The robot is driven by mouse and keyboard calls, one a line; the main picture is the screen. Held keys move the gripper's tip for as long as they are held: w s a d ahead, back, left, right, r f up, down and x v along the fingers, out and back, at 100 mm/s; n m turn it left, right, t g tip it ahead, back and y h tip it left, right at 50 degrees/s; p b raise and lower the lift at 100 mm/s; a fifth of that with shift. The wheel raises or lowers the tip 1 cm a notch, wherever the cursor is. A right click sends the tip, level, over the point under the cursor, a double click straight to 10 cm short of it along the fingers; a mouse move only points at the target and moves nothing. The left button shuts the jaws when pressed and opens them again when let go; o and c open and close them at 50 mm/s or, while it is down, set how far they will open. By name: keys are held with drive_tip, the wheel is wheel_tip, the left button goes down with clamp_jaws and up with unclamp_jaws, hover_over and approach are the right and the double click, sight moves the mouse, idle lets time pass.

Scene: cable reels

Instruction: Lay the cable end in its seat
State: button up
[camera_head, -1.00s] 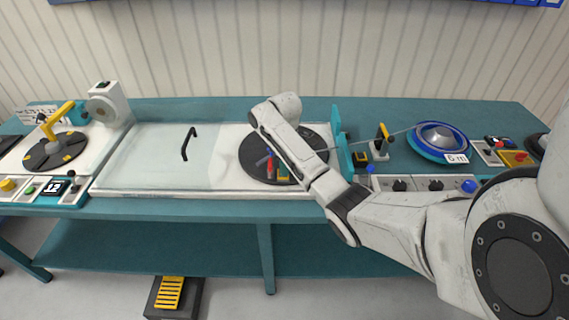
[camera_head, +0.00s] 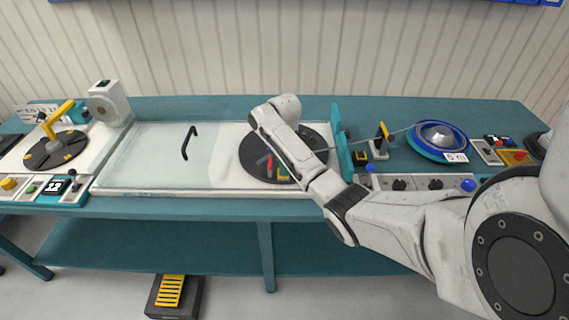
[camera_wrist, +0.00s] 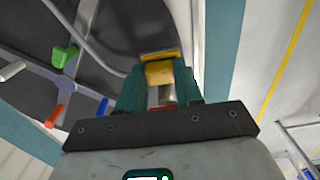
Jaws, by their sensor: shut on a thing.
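My gripper (camera_wrist: 160,90) has teal fingers, shut on the cable end, a small metallic piece (camera_wrist: 168,96) that shows only partly between them. A yellow block (camera_wrist: 160,72) sits at the fingertips; I cannot tell whether it is the seat or part of the cable end. The grey cable (camera_wrist: 85,42) curves over the dark disc (camera_wrist: 125,25) toward the fingertips. In the head view my arm covers part of the dark disc (camera_head: 253,165) and hides the gripper. The cable (camera_head: 375,138) runs from the blue reel (camera_head: 458,140) toward the teal upright (camera_head: 341,150).
The disc carries green (camera_wrist: 65,56), orange (camera_wrist: 54,116) and blue (camera_wrist: 102,106) pieces. A clear cover with a black handle (camera_head: 187,143) lies left of the disc. A yellow-topped post (camera_head: 382,134) and a control panel with knobs (camera_head: 418,184) are to the right.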

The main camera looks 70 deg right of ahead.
drive_tip(key=o, duration=1.1)
drive_tip(key=shift+c, duration=0.2)
drive_tip(key=o, duration=0.3)
drive_tip(key=shift+r+p, duration=1.05)
drive_tip(key=shift+p, duration=0.05)
wheel_tip(320, 180, up, 4)
drive_tip(key=p, duration=0.4)
drive_tip(key=shift+r, duration=0.95)
